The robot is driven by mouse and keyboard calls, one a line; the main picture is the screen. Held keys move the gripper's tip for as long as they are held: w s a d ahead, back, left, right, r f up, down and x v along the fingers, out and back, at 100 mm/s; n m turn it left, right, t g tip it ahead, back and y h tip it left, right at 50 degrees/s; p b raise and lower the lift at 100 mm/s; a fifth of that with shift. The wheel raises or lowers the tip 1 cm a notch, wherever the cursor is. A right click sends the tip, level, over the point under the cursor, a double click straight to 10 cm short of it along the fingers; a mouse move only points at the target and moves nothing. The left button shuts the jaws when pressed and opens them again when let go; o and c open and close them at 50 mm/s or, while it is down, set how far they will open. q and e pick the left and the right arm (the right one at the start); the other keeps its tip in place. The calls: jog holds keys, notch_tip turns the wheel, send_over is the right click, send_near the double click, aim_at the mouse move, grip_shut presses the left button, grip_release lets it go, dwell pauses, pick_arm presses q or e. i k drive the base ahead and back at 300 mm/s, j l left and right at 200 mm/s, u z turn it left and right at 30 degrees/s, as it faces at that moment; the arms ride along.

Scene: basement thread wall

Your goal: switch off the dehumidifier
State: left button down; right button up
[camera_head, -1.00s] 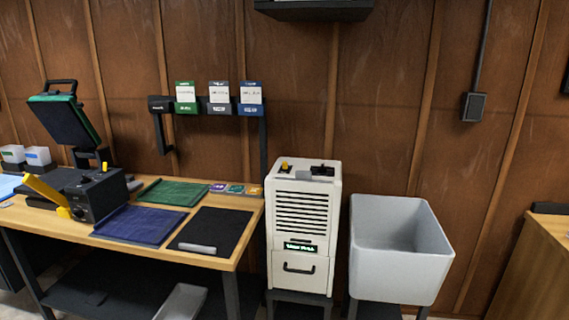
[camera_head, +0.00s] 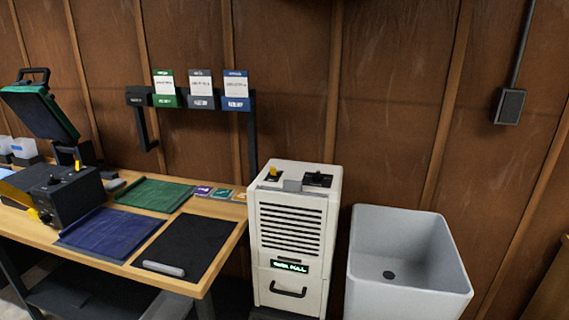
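The dehumidifier (camera_head: 292,240) is a white upright box with a dark louvred grille in its front. A lit green display (camera_head: 289,265) sits below the grille, with a black handle under it. On its top are a yellow switch (camera_head: 273,173) at the left and a black control (camera_head: 318,180) at the right. The display's text is too small to read surely. Neither of my grippers shows in this view.
A grey open tub (camera_head: 408,255) stands just right of the dehumidifier. A wooden workbench (camera_head: 215,212) with a heat press (camera_head: 42,110), green, blue and black mats is at the left. A wall rack (camera_head: 199,98) holds three cards. A wall box (camera_head: 509,106) hangs at the upper right.

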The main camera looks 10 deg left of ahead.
aim_at(273, 170)
jog(key=i+l, duration=0.25)
jog(key=i, duration=0.15)
jog(key=i+l, duration=0.2)
jog(key=i, duration=0.2)
jog(key=i+l+u, duration=0.1)
jog(key=i+l, duration=0.15)
jog(key=i, duration=0.2)
